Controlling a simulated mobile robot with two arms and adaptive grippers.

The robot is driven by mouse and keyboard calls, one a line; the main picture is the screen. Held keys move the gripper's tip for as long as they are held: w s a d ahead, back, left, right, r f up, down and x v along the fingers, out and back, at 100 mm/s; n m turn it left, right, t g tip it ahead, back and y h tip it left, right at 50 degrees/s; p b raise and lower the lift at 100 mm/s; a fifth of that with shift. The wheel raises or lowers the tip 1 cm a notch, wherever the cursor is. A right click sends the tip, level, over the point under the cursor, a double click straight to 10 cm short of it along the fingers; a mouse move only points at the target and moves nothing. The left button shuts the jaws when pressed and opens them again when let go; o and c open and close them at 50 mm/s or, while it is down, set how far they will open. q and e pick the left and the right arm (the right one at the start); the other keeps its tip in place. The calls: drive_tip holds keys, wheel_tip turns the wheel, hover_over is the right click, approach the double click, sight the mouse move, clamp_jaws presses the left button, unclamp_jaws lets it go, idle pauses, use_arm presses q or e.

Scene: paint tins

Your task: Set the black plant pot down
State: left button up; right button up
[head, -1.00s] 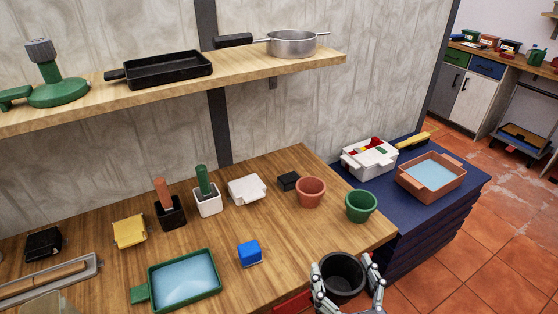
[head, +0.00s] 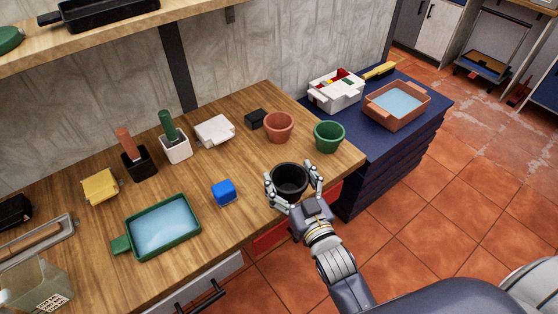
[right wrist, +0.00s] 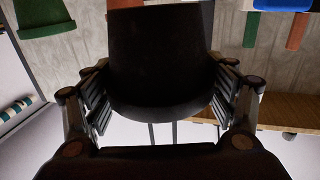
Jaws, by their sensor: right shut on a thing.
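The black plant pot (head: 290,179) is upright at the front edge of the wooden worktop, right of the blue cube. My right gripper (head: 294,188) is shut on it, with a finger on each side of the pot. In the right wrist view the pot (right wrist: 160,60) fills the middle between the fingers, and the picture appears upside down. I cannot tell whether the pot's base touches the worktop (head: 235,235). My left gripper is not in view.
A green pot (head: 328,137) and a terracotta pot (head: 279,127) stand just behind. A blue cube (head: 224,192) and a green tray (head: 163,228) lie to the left. A dark blue cabinet (head: 385,150) adjoins on the right. Bare worktop lies between the cube and terracotta pot.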

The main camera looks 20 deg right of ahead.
drive_tip(key=w+f, duration=0.1)
drive_tip(key=w, duration=0.2)
drive_tip(key=w+f, duration=0.1)
drive_tip(key=w, duration=0.2)
drive_tip(key=w+f, duration=0.1)
drive_tip(key=w, duration=0.3)
drive_tip(key=shift+d+f+p, duration=0.2)
drive_tip(key=shift+d+p, duration=0.05)
drive_tip(key=shift+p, duration=0.1)
drive_tip(key=shift+s+f, duration=0.1)
drive_tip(key=shift+f, duration=0.25)
drive_tip(key=shift+f, duration=0.25)
drive_tip(key=o, duration=1)
drive_tip(key=shift+r, duration=0.1)
